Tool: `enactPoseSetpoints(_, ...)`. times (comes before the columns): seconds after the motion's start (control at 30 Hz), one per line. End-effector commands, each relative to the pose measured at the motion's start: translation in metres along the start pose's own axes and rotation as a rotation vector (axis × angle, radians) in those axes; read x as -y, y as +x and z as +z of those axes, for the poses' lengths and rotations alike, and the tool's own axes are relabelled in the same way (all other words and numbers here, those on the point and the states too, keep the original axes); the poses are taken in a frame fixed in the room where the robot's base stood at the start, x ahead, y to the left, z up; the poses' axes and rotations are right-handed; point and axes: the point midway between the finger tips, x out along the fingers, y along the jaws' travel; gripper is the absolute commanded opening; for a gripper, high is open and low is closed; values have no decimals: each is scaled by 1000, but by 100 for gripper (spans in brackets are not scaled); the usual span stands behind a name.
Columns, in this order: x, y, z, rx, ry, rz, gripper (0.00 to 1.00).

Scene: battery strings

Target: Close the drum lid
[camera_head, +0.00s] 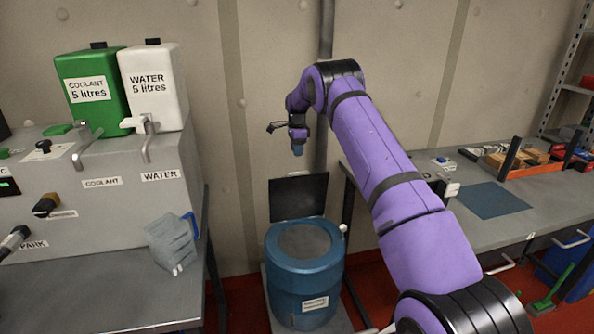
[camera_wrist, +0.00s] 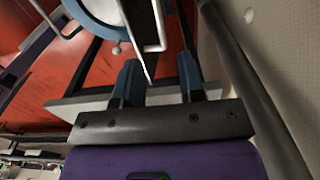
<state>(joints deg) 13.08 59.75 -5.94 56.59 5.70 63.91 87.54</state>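My gripper (camera_head: 298,150) is above the lid, pointing down. In the wrist view, my gripper's two blue fingers (camera_wrist: 160,68) are apart with nothing held between them. The lid shows there edge-on as a thin dark and pale strip (camera_wrist: 151,24), its end near the fingertips. Part of the drum (camera_wrist: 77,12) shows at the top.
A pale ball knob (camera_head: 343,228) is at the drum's right. A workbench (camera_head: 500,226) is right. A wall and vertical pipe (camera_head: 325,110) are behind my gripper.

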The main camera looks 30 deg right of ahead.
Motion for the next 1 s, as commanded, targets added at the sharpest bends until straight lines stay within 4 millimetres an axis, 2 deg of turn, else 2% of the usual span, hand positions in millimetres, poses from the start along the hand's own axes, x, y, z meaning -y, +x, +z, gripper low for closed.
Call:
enactPoseSetpoints(0.3, -1, 57, 0, 1, -1, 3, 36)
enactPoseSetpoints(0.5, -1, 82, 0, 0, -1, 2, 36)
enactPoseSetpoints(0.7, 0, 91, 0, 0, -1, 0, 36)
enactPoseSetpoints(0.97, 0, 92, 0, 0, -1, 0, 36)
enactPoseSetpoints(1.0, 0, 92, 0, 0, -1, 0, 27)
